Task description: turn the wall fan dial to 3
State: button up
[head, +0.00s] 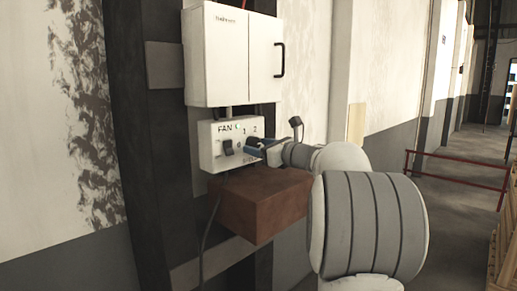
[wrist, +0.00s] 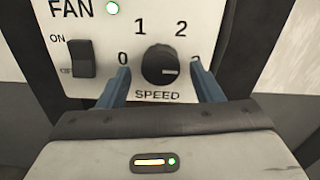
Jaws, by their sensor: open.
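The fan box (head: 208,158) is a white panel on the dark column, marked FAN and SPEED. Its black round dial (wrist: 161,62) shows in the wrist view with 0, 1 and 2 around it. A number at the right, where 3 would be, is mostly covered by my right finger. A pale mark on the dial lies to the right, toward that covered number. My gripper (wrist: 160,78) is open, one blue finger on each side of the dial with gaps showing; contact cannot be told. In the head view my gripper (head: 258,146) hides the dial.
A black ON/OFF switch (wrist: 82,59) and a lit green lamp (wrist: 112,8) are left of the dial. A white cabinet (head: 228,55) hangs above the box. A brown block (head: 250,200) juts out just below my gripper. Open floor and a red rail (head: 460,178) lie right.

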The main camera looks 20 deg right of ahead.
jog(key=b+v, duration=0.1)
jog(key=v, duration=0.6)
jog(key=shift+s+d+b, duration=0.15)
jog(key=shift+s+b, duration=0.2)
jog(key=shift+b, duration=0.05)
jog(key=a+f+n+g, duration=0.1)
jog(key=a+f, duration=0.1)
jog(key=a, duration=0.1)
jog(key=s+a+f+n+g, duration=0.1)
jog(key=a+n, duration=0.1)
jog(key=a, duration=0.1)
jog(key=a+f+n+g, duration=0.1)
jog(key=a+f, duration=0.1)
jog(key=a, duration=0.1)
jog(key=shift+s+f+n+g+y, duration=0.3)
jog(key=shift+f+n+g+y, duration=0.05)
jog(key=shift+n+g+y, duration=0.05)
jog(key=s+a+f+n+g, duration=0.6)
jog(key=s+a+f+n, duration=0.35)
jog(key=a+f, duration=0.2)
jog(key=s+a+f+n+g+h, duration=0.1)
jog(key=s+f+n+g+h, duration=0.3)
jog(key=s+f+n+h, duration=0.3)
jog(key=s+f+n, duration=0.5)
jog(key=s+n, duration=0.4)
jog(key=shift+s+a+f, duration=0.2)
jog(key=shift+s+a, duration=0.05)
jog(key=shift+a, duration=0.15)
